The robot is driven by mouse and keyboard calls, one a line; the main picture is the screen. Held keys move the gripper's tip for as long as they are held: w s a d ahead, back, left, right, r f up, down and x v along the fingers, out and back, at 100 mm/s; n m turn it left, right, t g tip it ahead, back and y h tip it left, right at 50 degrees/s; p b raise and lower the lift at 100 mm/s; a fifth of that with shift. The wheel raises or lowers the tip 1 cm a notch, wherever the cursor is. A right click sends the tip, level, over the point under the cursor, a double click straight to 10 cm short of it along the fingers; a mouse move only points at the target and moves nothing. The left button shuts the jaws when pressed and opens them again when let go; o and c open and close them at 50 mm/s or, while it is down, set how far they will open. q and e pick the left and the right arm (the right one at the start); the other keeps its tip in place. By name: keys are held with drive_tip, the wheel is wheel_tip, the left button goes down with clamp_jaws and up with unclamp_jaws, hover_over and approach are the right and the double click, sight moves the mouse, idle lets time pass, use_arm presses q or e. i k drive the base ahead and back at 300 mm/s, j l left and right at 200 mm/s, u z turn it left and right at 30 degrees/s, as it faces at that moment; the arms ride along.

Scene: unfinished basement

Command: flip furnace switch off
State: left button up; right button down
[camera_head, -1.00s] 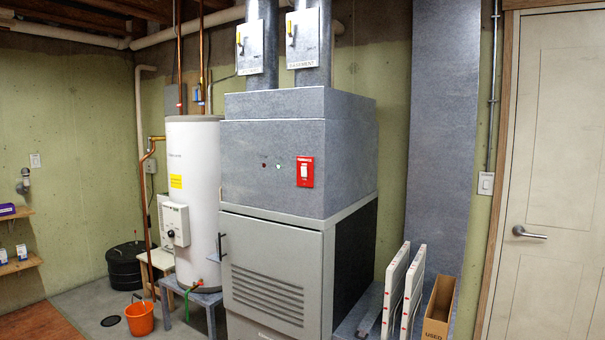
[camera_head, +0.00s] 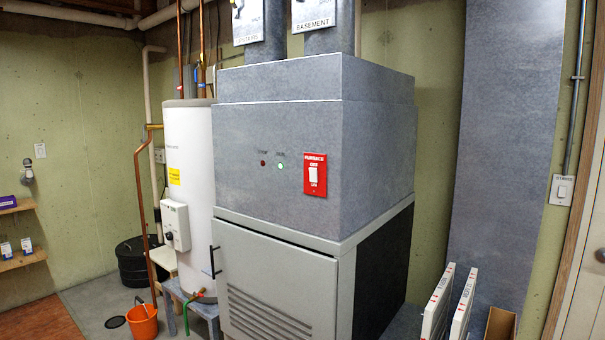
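The furnace (camera_head: 260,185) is a large grey metal cabinet in the middle of the head view. Its switch is a white rocker on a red plate (camera_head: 315,188) marked FURNACE, on the right part of the upper front face. A green light (camera_head: 281,166) is lit beside a dark red one (camera_head: 263,163), left of the switch. The rocker's exact tilt is too small to tell. Neither gripper shows in the view.
A white water heater (camera_head: 188,150) stands left of the furnace, with an orange bucket (camera_head: 142,321) on the floor near it. White filters (camera_head: 438,305) and a cardboard box (camera_head: 499,325) stand at the right. Another wall switch (camera_head: 561,190) is by the door frame.

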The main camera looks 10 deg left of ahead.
sight(313, 172)
drive_tip(key=i+j, duration=0.4)
drive_tip(key=j, duration=0.15)
drive_tip(key=i+j, duration=0.4)
drive_tip(key=j, duration=0.9)
drive_tip(key=k+j, duration=0.15)
drive_tip(key=j, duration=0.55)
